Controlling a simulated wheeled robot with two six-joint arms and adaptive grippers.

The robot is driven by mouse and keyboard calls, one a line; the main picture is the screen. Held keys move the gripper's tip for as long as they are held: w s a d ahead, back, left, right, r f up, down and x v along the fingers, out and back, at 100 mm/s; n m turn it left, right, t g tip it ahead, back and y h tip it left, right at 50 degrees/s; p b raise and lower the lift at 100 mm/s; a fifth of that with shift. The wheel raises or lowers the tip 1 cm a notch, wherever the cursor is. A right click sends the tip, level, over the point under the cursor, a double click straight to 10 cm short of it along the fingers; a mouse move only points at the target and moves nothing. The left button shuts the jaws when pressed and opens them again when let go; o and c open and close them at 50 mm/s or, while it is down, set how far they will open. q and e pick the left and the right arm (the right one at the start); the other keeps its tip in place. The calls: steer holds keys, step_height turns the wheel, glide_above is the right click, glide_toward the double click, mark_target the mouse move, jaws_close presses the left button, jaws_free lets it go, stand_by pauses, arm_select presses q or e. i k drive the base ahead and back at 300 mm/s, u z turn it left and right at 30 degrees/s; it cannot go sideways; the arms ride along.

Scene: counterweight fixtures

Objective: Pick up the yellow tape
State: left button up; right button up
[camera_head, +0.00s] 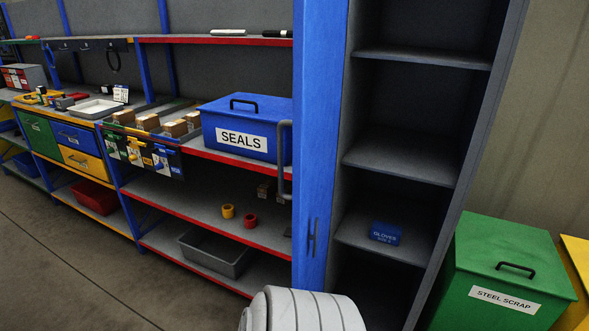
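A small yellow roll of tape (228,211) stands on the middle shelf (190,213) of the red-edged rack, below the blue SEALS box. A red roll of tape (250,221) stands just to its right, nearer the shelf's front edge. Neither of my grippers is in view. A white ribbed part at the bottom centre looks like one of my arm links, well in front of and to the right of the tapes.
The blue cabinet door (318,150) stands open right of the tapes, beside shelves holding a blue GLOVES box (386,232). The blue SEALS box (245,126) sits above. A grey bin (215,254) is below. A green STEEL SCRAP bin (500,270) stands right. The floor at left is clear.

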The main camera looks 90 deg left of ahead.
mark_target(228, 211)
steer(key=k, duration=0.95)
steer(key=u, duration=2)
